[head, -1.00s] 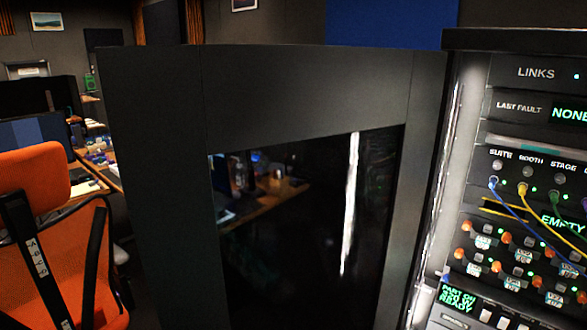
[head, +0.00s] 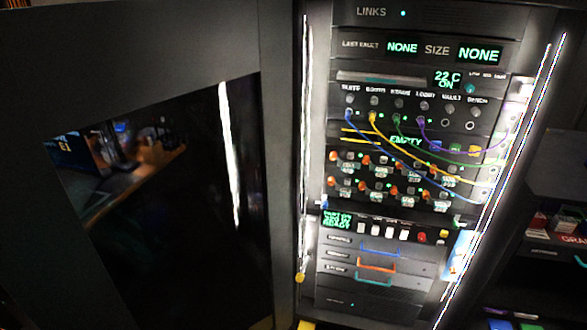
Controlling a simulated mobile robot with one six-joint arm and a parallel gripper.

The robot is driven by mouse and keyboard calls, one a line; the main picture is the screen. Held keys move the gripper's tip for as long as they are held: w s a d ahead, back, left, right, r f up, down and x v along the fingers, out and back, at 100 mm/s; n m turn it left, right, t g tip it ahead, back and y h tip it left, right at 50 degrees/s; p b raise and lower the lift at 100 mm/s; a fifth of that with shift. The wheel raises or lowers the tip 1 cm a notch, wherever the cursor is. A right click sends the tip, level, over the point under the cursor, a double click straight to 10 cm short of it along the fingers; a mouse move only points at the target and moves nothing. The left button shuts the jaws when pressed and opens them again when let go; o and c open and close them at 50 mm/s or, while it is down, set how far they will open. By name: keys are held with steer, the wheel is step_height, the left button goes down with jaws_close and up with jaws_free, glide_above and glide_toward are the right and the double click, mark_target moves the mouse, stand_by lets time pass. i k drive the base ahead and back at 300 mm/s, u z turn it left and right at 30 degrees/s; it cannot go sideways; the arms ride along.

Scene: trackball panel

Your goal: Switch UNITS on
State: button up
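No label reading UNITS can be made out in the head view. A lit equipment rack (head: 318,110) stands right of centre, its front exposed. It holds a patch row with coloured cables, an EMPTY display (head: 405,140), and rows of orange knobs (head: 366,160) beside small displays. Below is a green display (head: 338,220) whose text seems to end in READY. Beside it is a row of small white controls (head: 389,232), with a red one (head: 422,237) and a yellow one (head: 442,233). Their labels and positions are too small to read. My gripper is not in view.
A large dark door (head: 268,180) with a glass pane (head: 165,190) stands open at the left of the rack. Drawers with blue, orange and teal handles (head: 376,265) sit low in the rack. Dark shelves (head: 540,240) with small items stand at the right.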

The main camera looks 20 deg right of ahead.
mark_target(390, 230)
steer(key=z, duration=1)
steer(key=k, duration=0.65)
steer(key=z, duration=0.25)
steer(key=i, duration=0.5)
steer(key=z, duration=0.05)
